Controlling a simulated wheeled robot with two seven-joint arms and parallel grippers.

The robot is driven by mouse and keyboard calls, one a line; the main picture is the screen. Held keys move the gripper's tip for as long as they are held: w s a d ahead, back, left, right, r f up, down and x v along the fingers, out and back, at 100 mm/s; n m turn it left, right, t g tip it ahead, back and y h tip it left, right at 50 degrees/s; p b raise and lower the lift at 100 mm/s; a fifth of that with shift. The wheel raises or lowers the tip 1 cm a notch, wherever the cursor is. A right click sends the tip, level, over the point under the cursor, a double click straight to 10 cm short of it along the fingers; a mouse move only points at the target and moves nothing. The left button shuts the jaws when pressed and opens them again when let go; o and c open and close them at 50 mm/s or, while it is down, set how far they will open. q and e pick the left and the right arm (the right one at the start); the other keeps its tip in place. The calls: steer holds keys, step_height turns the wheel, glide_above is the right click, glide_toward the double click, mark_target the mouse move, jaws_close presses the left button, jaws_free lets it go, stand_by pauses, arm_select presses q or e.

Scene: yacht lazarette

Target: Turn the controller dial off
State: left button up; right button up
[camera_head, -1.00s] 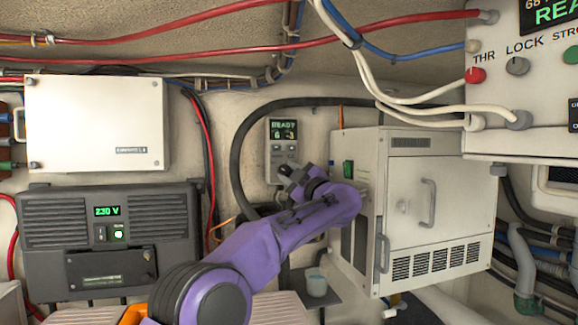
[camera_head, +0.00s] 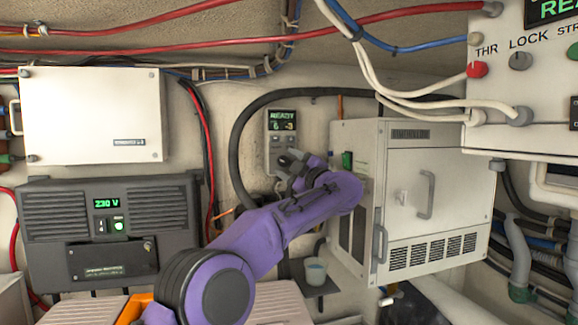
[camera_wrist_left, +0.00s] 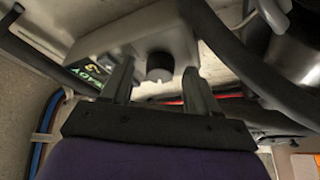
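The controller (camera_head: 281,120) is a small grey box on the back wall with a lit green READY display and buttons. In the left wrist view the controller (camera_wrist_left: 135,38) appears tilted, its display at lower left. Its dark round dial (camera_wrist_left: 159,67) shows between my two fingers, with a gap on each side. My left gripper (camera_head: 288,160) is at the controller's lower part and hides the dial in the head view. In the left wrist view the left gripper (camera_wrist_left: 158,88) is open, and I see no finger touching the dial. My right gripper is not in view.
A white cabinet (camera_head: 425,215) stands close right of my left gripper. A thick black hose (camera_head: 237,150) arches around the controller. A small cup (camera_head: 315,271) sits on a shelf below. A 230 V unit (camera_head: 110,235) and a white box (camera_head: 92,115) are at left.

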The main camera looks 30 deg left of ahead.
arm_select(q)
steer(key=b+v, duration=0.5)
steer(key=v, duration=0.5)
steer(key=shift+d, duration=0.2)
steer(key=shift+f, duration=0.1)
